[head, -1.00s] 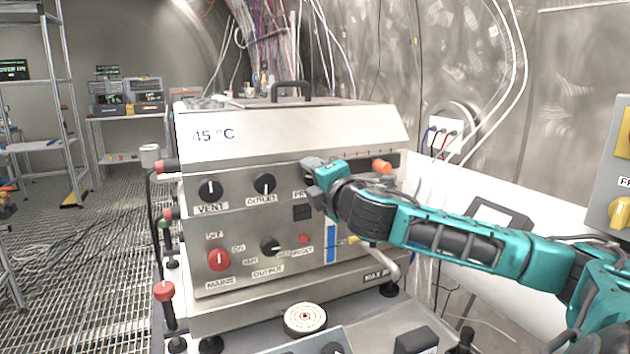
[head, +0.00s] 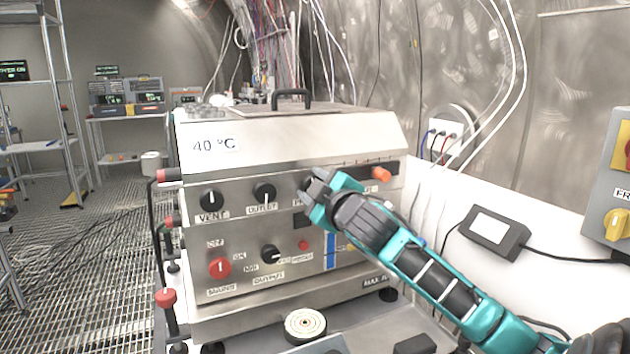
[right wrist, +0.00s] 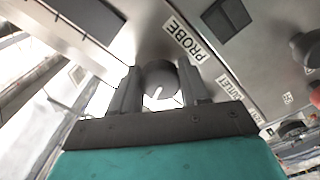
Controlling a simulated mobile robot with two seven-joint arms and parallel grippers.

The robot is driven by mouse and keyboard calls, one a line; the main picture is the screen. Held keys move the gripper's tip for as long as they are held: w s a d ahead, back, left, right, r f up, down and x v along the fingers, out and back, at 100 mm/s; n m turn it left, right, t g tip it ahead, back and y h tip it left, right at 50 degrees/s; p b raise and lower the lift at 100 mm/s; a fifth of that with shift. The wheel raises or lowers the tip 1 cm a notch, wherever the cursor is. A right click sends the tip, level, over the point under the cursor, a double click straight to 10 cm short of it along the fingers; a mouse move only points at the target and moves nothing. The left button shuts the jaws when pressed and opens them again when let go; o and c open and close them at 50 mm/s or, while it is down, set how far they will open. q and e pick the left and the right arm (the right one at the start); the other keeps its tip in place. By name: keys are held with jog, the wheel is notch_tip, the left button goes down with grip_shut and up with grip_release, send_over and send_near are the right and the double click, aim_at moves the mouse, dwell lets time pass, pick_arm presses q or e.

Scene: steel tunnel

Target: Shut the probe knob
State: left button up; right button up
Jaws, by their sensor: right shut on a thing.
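The probe knob (right wrist: 158,78) is a dark round knob with a pale pointer line, beside the PROBE label (right wrist: 188,38) in the right wrist view. My right gripper (right wrist: 160,86) is shut on it, one finger on each side. In the head view my right gripper (head: 312,188) is at the upper front panel of the steel cabinet (head: 240,285), right of the outlet knob (head: 264,193), and hides the probe knob. My left gripper is not in view.
An orange knob (head: 381,174) is right of my gripper. A round dial (head: 305,324) lies in front of the cabinet. A white wall bench (head: 560,270) bounds the right.

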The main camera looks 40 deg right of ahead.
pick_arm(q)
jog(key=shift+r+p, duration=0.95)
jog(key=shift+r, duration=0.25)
pick_arm(e)
jog(key=shift+m, duration=1.9)
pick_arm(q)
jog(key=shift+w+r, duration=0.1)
pick_arm(e)
jog(key=o, duration=1)
